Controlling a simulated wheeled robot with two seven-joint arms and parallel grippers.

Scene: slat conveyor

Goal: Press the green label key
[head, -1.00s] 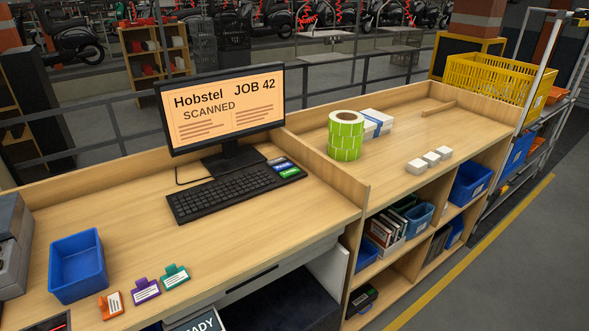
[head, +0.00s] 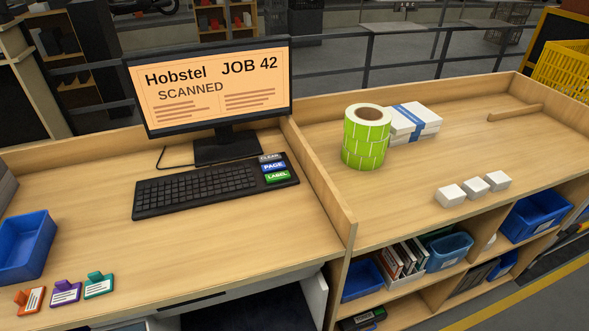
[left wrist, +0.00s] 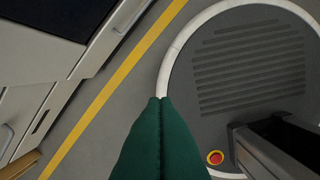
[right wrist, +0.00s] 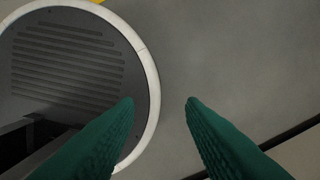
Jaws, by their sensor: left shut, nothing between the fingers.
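The green LABEL key (head: 277,176) is the lowest of three coloured keys at the right end of the black keyboard (head: 200,187). The blue PAGE key (head: 273,166) and the grey CLEAR key (head: 271,157) sit above it. The monitor (head: 210,88) behind reads "Hobstel JOB 42 SCANNED". My left gripper (left wrist: 160,99) is shut and empty above the floor in the left wrist view. My right gripper (right wrist: 161,101) is open and empty above the floor in the right wrist view. Neither gripper shows in the head view, and both are away from the keyboard.
A blue bin (head: 26,248) and orange, purple and green tags (head: 99,285) lie at the desk's left. A wooden divider (head: 318,190) stands right of the keyboard. Beyond it are a green label roll (head: 366,140) and small white boxes (head: 475,187).

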